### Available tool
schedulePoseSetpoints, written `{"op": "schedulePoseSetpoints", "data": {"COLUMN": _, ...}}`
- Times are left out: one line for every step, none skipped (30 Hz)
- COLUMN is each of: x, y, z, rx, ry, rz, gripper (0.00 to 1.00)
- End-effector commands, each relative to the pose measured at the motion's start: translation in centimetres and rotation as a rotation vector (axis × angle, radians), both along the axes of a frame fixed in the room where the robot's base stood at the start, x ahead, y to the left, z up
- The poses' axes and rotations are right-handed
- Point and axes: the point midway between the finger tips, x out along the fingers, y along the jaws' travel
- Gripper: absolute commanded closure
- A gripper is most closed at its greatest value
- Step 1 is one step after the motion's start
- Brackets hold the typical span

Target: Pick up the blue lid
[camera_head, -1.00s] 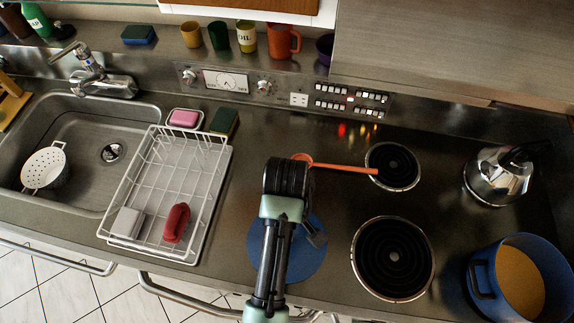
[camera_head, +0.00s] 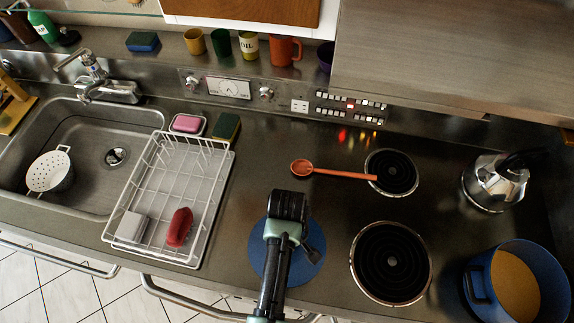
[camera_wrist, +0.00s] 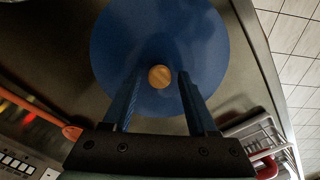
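The blue lid (camera_head: 258,262) lies flat on the steel counter between the dish rack and the front coil. In the wrist view it is a blue disc (camera_wrist: 205,30) with a round wooden knob (camera_wrist: 160,77) at its centre. My gripper (camera_wrist: 157,82) is open, with its two blue fingers apart and their tips close to either side of the knob. Nothing is held. In the head view my gripper and arm cover the middle of the lid, so the knob is hidden there.
A white dish rack (camera_head: 222,190) with a red item (camera_head: 179,227) stands left of the lid. An orange spoon (camera_head: 335,173) lies behind it, its handle reaching the rear coil (camera_head: 391,172). The front coil (camera_head: 392,262) and a blue pot (camera_head: 480,285) are to the right.

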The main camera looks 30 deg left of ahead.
Motion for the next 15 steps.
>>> {"op": "schedulePoseSetpoints", "data": {"x": 0.01, "y": 0.0, "z": 0.02, "rx": 0.0, "ry": 0.0, "rz": 0.0, "gripper": 0.53}}
{"op": "schedulePoseSetpoints", "data": {"x": 0.01, "y": 0.0, "z": 0.03, "rx": 0.0, "ry": 0.0, "rz": 0.0, "gripper": 0.58}}
{"op": "schedulePoseSetpoints", "data": {"x": 0.01, "y": 0.0, "z": 0.03, "rx": 0.0, "ry": 0.0, "rz": 0.0, "gripper": 0.65}}
{"op": "schedulePoseSetpoints", "data": {"x": 0.01, "y": 0.0, "z": 0.03, "rx": 0.0, "ry": 0.0, "rz": 0.0, "gripper": 0.71}}
{"op": "schedulePoseSetpoints", "data": {"x": 0.01, "y": 0.0, "z": 0.03, "rx": 0.0, "ry": 0.0, "rz": 0.0, "gripper": 0.76}}
{"op": "schedulePoseSetpoints", "data": {"x": 0.01, "y": 0.0, "z": 0.03, "rx": 0.0, "ry": 0.0, "rz": 0.0, "gripper": 0.83}}
{"op": "schedulePoseSetpoints", "data": {"x": 0.01, "y": 0.0, "z": 0.04, "rx": 0.0, "ry": 0.0, "rz": 0.0, "gripper": 0.89}}
{"op": "schedulePoseSetpoints", "data": {"x": 0.01, "y": 0.0, "z": 0.04, "rx": 0.0, "ry": 0.0, "rz": 0.0, "gripper": 0.94}}
{"op": "schedulePoseSetpoints", "data": {"x": 0.01, "y": 0.0, "z": 0.04, "rx": 0.0, "ry": 0.0, "rz": 0.0, "gripper": 1.0}}
{"op": "schedulePoseSetpoints", "data": {"x": 0.01, "y": 0.0, "z": 0.04, "rx": 0.0, "ry": 0.0, "rz": 0.0, "gripper": 1.0}}
{"op": "schedulePoseSetpoints", "data": {"x": 0.01, "y": 0.0, "z": 0.04, "rx": 0.0, "ry": 0.0, "rz": 0.0, "gripper": 1.0}}
{"op": "schedulePoseSetpoints", "data": {"x": 0.01, "y": 0.0, "z": 0.04, "rx": 0.0, "ry": 0.0, "rz": 0.0, "gripper": 1.0}}
{"op": "schedulePoseSetpoints", "data": {"x": 0.01, "y": 0.0, "z": 0.05, "rx": 0.0, "ry": 0.0, "rz": 0.0, "gripper": 1.0}}
{"op": "schedulePoseSetpoints", "data": {"x": 0.02, "y": 0.01, "z": 0.05, "rx": 0.0, "ry": 0.0, "rz": 0.0, "gripper": 1.0}}
{"op": "schedulePoseSetpoints", "data": {"x": 0.02, "y": 0.01, "z": 0.05, "rx": 0.0, "ry": 0.0, "rz": 0.0, "gripper": 1.0}}
